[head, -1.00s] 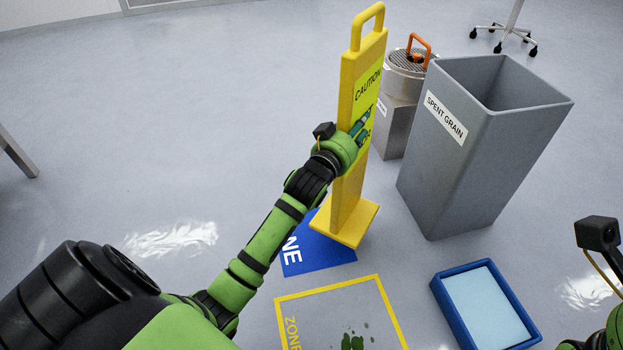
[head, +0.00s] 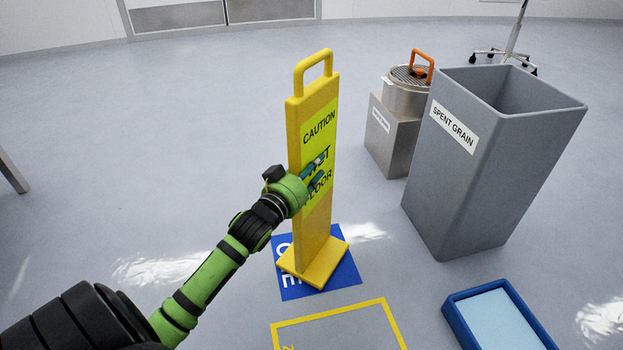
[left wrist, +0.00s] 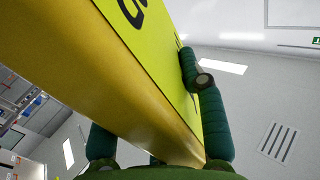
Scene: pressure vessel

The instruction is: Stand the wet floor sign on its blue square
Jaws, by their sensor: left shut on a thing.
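The yellow wet floor sign (head: 309,130) stands close to upright in the head view, its handle at the top and its wide foot at the bottom. My left gripper (head: 313,174) is shut on the sign's post at mid height, with fingers across the lettered face. In the left wrist view the sign (left wrist: 120,80) fills the middle between the green fingers. The blue square (head: 346,275) lies on the floor under the sign's foot, which covers much of it. I cannot tell whether the foot touches the floor. My right gripper is out of view.
A tall grey spent grain bin (head: 490,165) stands to the right, with a steel pot (head: 405,92) on a box behind it. A yellow-outlined zone (head: 335,317) and a blue tray (head: 462,322) lie in front. Floor at the left is clear.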

